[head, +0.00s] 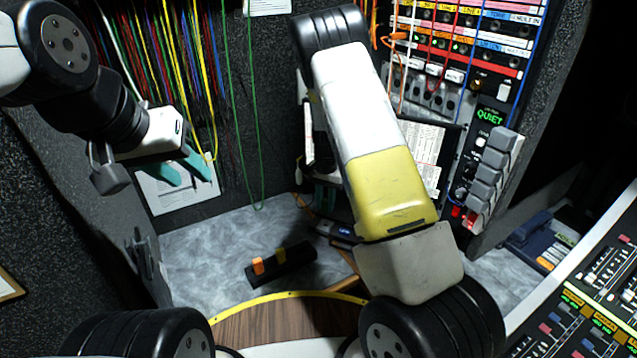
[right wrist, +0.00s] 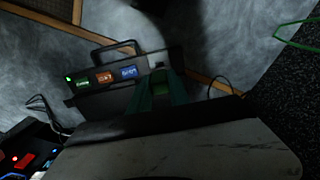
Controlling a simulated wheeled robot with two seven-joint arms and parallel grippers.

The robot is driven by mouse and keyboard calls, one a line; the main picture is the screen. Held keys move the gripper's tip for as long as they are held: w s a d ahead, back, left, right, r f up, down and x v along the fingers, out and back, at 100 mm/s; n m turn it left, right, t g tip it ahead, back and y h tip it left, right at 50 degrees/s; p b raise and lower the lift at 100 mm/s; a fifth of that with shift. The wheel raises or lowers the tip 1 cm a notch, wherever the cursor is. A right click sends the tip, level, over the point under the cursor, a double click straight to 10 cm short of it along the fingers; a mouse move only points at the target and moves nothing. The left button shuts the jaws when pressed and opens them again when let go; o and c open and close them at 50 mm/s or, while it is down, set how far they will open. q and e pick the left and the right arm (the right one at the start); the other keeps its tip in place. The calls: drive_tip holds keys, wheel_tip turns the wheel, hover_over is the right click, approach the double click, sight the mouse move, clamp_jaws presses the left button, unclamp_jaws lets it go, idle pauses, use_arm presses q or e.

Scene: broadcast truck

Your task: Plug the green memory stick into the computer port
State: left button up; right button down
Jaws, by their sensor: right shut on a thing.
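My right gripper (right wrist: 160,82) is shut on the green memory stick (right wrist: 158,88), a small dark green piece between the teal fingers in the right wrist view. A black computer box (right wrist: 92,96) with a handle lies just beyond the fingertips. Its front has green (right wrist: 82,83), orange-red (right wrist: 104,77) and blue (right wrist: 129,72) labels. The fingers hide the face right of the blue label, so I cannot tell whether the stick touches a port. In the head view my right arm mostly hides that gripper. My left gripper (head: 180,169) is open and empty at upper left.
Coloured cables hang on the back wall. A patch rack (head: 470,50) stands at the right, a mixing console (head: 600,310) at lower right.

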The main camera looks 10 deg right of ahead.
sight(325, 213)
drive_tip(key=shift+f, duration=1.4)
drive_tip(key=shift+f, duration=1.3)
idle(0.4)
drive_tip(key=c, duration=1.1)
unclamp_jaws()
drive_tip(key=shift+c, duration=0.2)
wheel_tip(325, 213, up, 8)
drive_tip(key=shift+f, duration=0.1)
